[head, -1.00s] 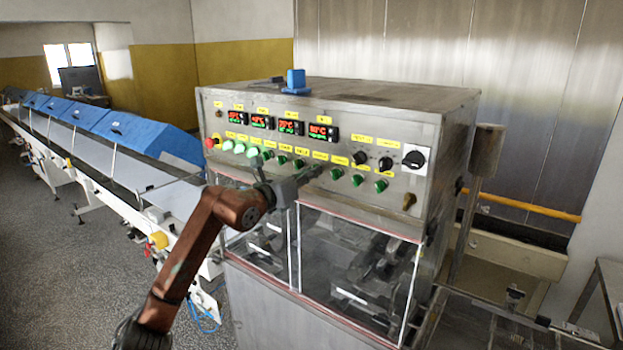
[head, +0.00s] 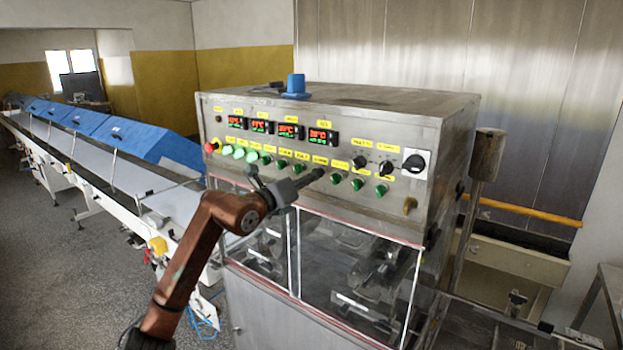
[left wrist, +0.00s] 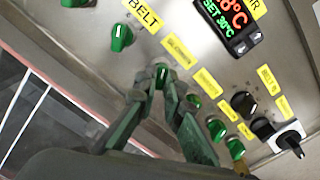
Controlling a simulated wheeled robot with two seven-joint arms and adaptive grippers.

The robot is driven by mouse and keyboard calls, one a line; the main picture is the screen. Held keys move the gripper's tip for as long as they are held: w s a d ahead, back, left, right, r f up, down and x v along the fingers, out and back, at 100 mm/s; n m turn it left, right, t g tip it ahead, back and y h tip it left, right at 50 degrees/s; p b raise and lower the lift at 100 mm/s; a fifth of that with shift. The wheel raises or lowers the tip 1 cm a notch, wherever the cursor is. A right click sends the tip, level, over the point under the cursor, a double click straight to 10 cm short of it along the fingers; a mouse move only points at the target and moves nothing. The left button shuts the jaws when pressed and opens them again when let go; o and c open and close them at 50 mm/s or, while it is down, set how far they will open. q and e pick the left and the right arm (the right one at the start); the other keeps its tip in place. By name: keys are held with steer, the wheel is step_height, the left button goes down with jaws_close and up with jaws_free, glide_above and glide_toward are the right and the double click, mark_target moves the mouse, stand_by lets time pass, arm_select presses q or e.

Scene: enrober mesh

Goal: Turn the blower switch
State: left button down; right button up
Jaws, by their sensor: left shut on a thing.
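The control panel (head: 330,150) is the steel front of a large machine, with a row of green switch knobs under yellow labels. My left gripper (head: 318,173) reaches up to this row, right of its middle. In the left wrist view, my left gripper (left wrist: 165,84) is shut on a green switch knob (left wrist: 161,72), with the fingertips on its sides. The yellow label (left wrist: 178,51) beside this knob is too blurred to read. Another green knob (left wrist: 121,37), near a label reading BELT, stands free to the left. My right gripper is not in view.
More green knobs (left wrist: 216,129), black knobs (left wrist: 244,103) and a black rotary switch (left wrist: 288,141) sit close by. A red button (head: 210,147) is at the panel's left end. Clear guard windows (head: 355,270) lie below the panel. A conveyor with blue covers (head: 130,140) runs left.

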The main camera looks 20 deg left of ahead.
arm_select(q)
steer(key=c, duration=2)
jaws_free()
steer(key=shift+c, duration=0.2)
steer(key=shift+a, duration=0.1)
steer(key=v, duration=1.2)
